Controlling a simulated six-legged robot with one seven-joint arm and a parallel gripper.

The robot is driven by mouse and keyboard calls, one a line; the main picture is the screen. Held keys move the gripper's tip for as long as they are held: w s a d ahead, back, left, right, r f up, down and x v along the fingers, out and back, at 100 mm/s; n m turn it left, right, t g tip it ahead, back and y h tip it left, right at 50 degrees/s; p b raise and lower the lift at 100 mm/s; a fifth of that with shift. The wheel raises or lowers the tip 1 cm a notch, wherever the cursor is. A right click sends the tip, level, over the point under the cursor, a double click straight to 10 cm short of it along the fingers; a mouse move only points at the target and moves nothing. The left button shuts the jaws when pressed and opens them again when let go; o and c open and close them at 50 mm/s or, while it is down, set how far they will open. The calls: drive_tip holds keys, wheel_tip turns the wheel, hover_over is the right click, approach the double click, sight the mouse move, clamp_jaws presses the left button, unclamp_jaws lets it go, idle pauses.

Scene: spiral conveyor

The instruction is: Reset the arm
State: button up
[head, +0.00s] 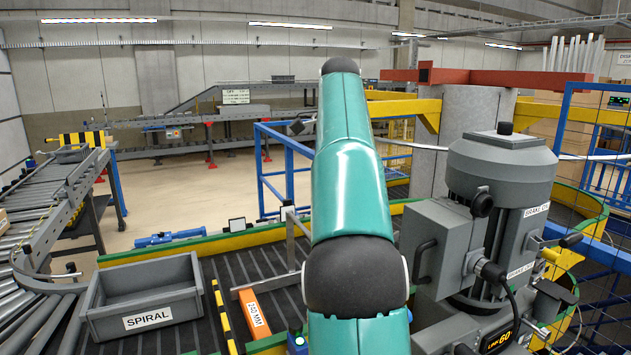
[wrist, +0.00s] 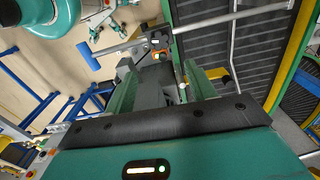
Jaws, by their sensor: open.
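My gripper (wrist: 163,80) shows in the wrist view, with two green fingers standing apart and nothing held between them. Grey metal parts and a small orange-marked fitting appear beyond the fingers. In the head view my teal arm rises up the middle of the picture, and my gripper cannot be made out there.
A grey motor unit (head: 500,190) with a brake label stands close on the right, before a concrete column (head: 465,130). Blue railings (head: 275,165) stand behind my arm. A roller conveyor (head: 50,210) runs along the left. Open floor (head: 175,190) lies beyond the bin.

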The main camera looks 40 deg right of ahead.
drive_tip(key=s+a+f+n+t, duration=0.1)
drive_tip(key=a+f+n+t, duration=0.15)
drive_tip(key=a+n, duration=0.55)
drive_tip(key=s+a+f+n+t, duration=0.1)
drive_tip(key=s+a+f+n, duration=0.15)
drive_tip(key=a, duration=0.95)
drive_tip(key=s+a+f+n+t, duration=0.1)
drive_tip(key=s+a+f+n, duration=0.4)
drive_tip(key=a+f, duration=0.2)
drive_tip(key=s+a+f+n+t, duration=0.1)
drive_tip(key=s+a+f+n, duration=0.4)
drive_tip(key=a+f, duration=0.3)
wheel_tip(320, 180, down, 3)
drive_tip(key=shift+s+a+r+n, duration=0.2)
drive_tip(key=shift+s+a+n, duration=0.1)
drive_tip(key=shift+n, duration=0.45)
